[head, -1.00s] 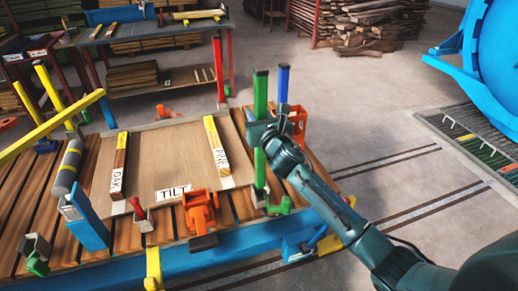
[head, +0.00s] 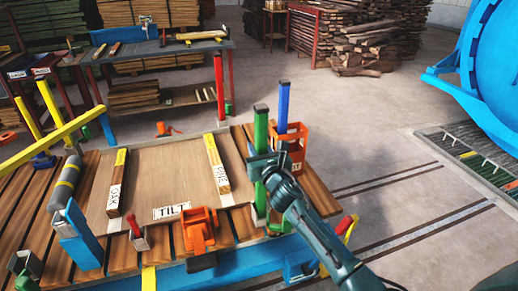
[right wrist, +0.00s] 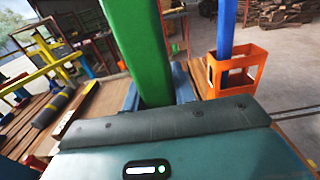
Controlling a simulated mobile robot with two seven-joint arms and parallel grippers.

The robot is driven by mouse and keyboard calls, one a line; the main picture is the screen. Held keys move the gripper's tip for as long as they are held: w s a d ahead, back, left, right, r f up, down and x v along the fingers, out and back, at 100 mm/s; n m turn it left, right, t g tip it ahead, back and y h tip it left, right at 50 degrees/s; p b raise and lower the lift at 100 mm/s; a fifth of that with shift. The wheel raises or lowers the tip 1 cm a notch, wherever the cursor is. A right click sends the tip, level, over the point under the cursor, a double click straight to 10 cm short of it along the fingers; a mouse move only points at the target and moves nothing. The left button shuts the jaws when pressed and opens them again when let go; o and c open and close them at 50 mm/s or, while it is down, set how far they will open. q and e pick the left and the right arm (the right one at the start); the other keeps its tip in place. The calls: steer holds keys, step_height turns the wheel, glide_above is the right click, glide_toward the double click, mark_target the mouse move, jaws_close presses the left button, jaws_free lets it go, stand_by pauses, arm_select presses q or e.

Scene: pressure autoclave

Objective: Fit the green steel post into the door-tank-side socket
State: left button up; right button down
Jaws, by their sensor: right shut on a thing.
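The green steel post (head: 260,130) stands about upright at the right front corner of the slatted deck. My right gripper (head: 264,166) is shut on it around its middle. In the right wrist view the green post (right wrist: 138,50) rises between the jaws, with its lower part hidden by the gripper body. A small green fitting (head: 281,227), which looks like a socket, sits on the deck edge close beside the post's lower end. My left gripper is not in view.
A blue post (head: 283,105) stands in an orange holder (head: 292,147) just behind and right of the green post. An orange clamp (head: 199,228) sits on the front edge. The wooden board (head: 165,170) carries two labelled bars. Open floor lies to the right; a large blue tank (head: 490,60) is beyond.

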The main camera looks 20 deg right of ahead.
steer(key=shift+f, duration=0.15)
steer(key=c, duration=1.1)
jaws_free()
steer(key=shift+r, duration=0.25)
steer(key=s+p, duration=0.1)
steer(key=s, duration=1.1)
steer(key=s+a+f+m+g+y, duration=0.1)
steer(key=s+f+m+g, duration=0.1)
steer(key=s+f+m, duration=0.4)
steer(key=s+a+f+m+g+y, duration=0.1)
steer(key=s+a+f+m+g, duration=0.1)
steer(key=s+f+m, duration=0.4)
steer(key=s+a+f+m+g, duration=0.1)
steer(key=s+f+m+g, duration=0.2)
steer(key=s+m, duration=0.9)
steer(key=shift+s+a+f+m+y, duration=0.15)
steer(key=shift+f+m, duration=0.4)
steer(key=shift+m, duration=1)
steer(key=shift+w+a+f+m+y, duration=0.1)
steer(key=shift+f+m, duration=0.45)
steer(key=shift+m, duration=1.05)
steer(key=shift+s+a+f+m+y, duration=0.15)
steer(key=shift+f+m, duration=0.4)
steer(key=shift+m, duration=1)
